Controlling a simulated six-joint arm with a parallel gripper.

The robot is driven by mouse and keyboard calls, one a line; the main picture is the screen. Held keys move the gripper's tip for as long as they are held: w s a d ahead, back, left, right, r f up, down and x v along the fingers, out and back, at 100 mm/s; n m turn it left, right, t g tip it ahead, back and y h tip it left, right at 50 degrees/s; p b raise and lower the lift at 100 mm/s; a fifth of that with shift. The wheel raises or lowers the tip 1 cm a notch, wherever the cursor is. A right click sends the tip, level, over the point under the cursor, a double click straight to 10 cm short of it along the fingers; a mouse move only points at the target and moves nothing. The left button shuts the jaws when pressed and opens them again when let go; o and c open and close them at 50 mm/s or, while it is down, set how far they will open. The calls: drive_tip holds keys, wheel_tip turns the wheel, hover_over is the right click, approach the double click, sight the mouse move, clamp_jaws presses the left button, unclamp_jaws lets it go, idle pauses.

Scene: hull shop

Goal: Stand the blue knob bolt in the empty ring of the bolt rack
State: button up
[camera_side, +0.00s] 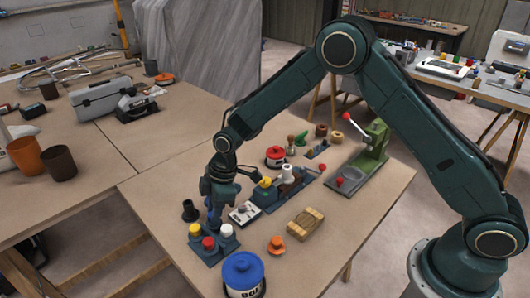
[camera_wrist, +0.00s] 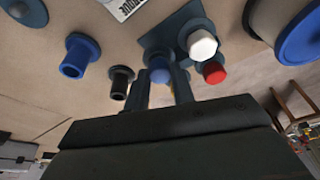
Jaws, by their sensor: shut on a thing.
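The bolt rack (camera_side: 203,257) stands near the front of the table and shows at the top in the wrist view (camera_wrist: 157,38). It bears a yellow knob bolt (camera_side: 195,229), a red one (camera_side: 208,243) and a white one (camera_side: 226,231). My gripper (camera_side: 214,208) points down at the rack's back corner. In the wrist view its fingers (camera_wrist: 161,92) are shut on the blue knob bolt (camera_wrist: 160,75), at the rack's edge. The fingers and the other bolts hide the empty ring and the bolt's lower end, so I cannot tell whether it is in the ring.
A black flanged piece (camera_side: 190,212) stands left of my gripper; a blue flanged piece (camera_wrist: 75,60) shows beyond it in the wrist view. A blue-lidded can (camera_side: 243,272) stands in front of the rack. A white-faced box (camera_side: 244,214) lies close on the right.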

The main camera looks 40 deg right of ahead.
drive_tip(key=shift+f, duration=0.25)
drive_tip(key=o, duration=0.7)
drive_tip(key=shift+r, duration=0.15)
drive_tip(key=v, duration=1)
drive_tip(key=shift+d+r, duration=0.1)
drive_tip(key=shift+r, duration=0.25)
idle(0.5)
idle(0.4)
